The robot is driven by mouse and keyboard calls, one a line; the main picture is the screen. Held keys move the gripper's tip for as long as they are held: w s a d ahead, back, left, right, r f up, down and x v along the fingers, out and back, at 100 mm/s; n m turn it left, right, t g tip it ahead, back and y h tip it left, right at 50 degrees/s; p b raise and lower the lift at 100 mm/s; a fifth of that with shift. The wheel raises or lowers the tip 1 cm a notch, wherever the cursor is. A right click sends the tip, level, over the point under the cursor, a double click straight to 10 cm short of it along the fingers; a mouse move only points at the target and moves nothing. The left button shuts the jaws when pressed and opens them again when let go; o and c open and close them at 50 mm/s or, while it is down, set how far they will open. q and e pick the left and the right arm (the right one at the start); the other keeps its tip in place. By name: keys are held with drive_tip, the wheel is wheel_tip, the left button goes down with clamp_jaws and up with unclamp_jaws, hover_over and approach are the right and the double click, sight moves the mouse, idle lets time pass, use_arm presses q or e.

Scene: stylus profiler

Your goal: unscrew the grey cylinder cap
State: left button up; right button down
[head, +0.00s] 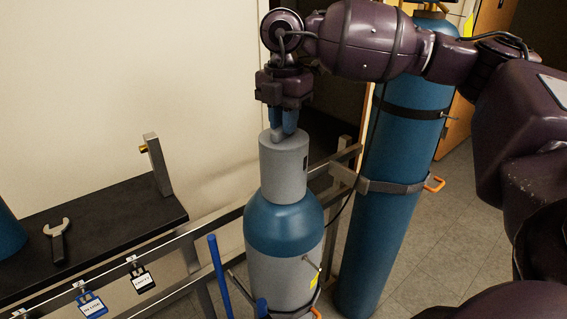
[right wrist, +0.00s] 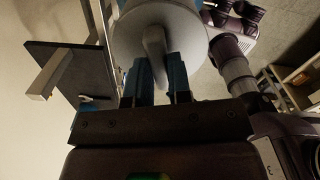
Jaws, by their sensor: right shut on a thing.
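The grey cylinder cap (head: 283,168) sits upright on the blue-shouldered, grey-bodied gas cylinder (head: 285,228) in the middle of the head view. My right gripper (head: 284,128) points down onto the cap's top, its blue fingers closed around a small grey raised grip there. In the right wrist view the cap (right wrist: 180,35) fills the upper middle, with its raised grip between the two fingers (right wrist: 160,78) of my right gripper. The threads under the cap are hidden. My left gripper is not in view.
A tall blue cylinder (head: 398,190) stands right of the capped one, strapped to a metal rail (head: 210,245). A black shelf (head: 105,225) at left holds a wrench (head: 58,240) and a grey upright post (head: 157,163). Tags (head: 141,279) hang on the rail. A blue bar (head: 220,275) stands in front.

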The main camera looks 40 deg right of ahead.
drive_tip(key=n, duration=0.4)
drive_tip(key=shift+f, duration=0.1)
drive_tip(key=n, duration=0.8)
drive_tip(key=shift+f, duration=0.1)
drive_tip(key=n, duration=0.5)
drive_tip(key=shift+s, duration=0.1)
drive_tip(key=c, duration=1)
unclamp_jaws()
drive_tip(key=shift+c, duration=0.3)
